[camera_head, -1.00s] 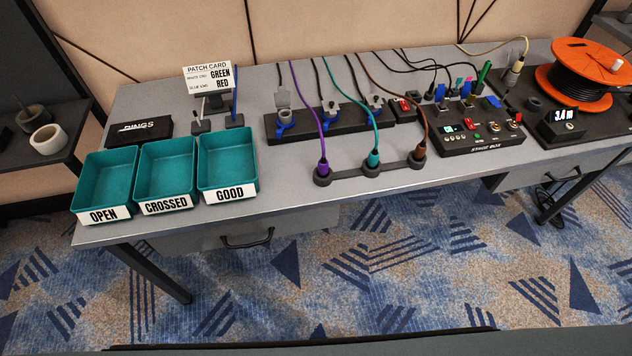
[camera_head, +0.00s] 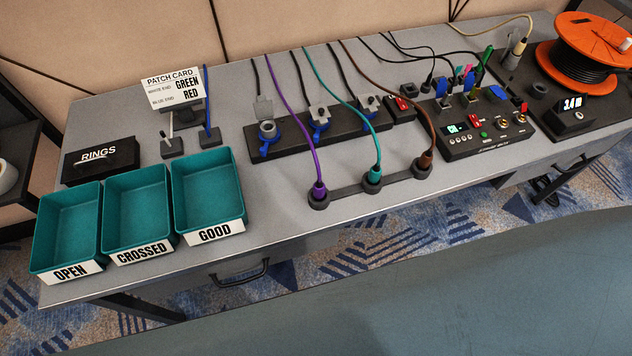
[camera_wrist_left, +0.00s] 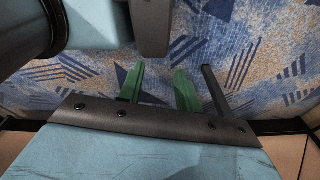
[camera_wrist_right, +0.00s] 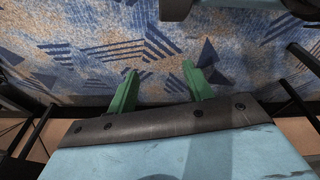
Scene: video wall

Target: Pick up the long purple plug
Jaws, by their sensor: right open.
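The long purple plug (camera_head: 319,189) stands upright in the left socket of a dark three-socket holder (camera_head: 346,190) near the table's front edge. Its purple cable runs back and left across the table. A teal plug (camera_head: 373,173) and a brown plug (camera_head: 425,157) stand in the other two sockets. Neither gripper shows in the head view. In the left wrist view my left gripper (camera_wrist_left: 158,88) has its green fingers apart, empty over carpet. In the right wrist view my right gripper (camera_wrist_right: 163,88) is open and empty, also over carpet. Both are away from the plug.
Teal trays marked OPEN (camera_head: 36,238), CROSSED (camera_head: 108,222) and GOOD (camera_head: 178,200) stand at the left. Behind the plugs is a dark connector strip (camera_head: 290,144). A control box (camera_head: 487,135) and an orange cable reel (camera_head: 590,30) stand at the right. Bare tabletop surrounds the holder.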

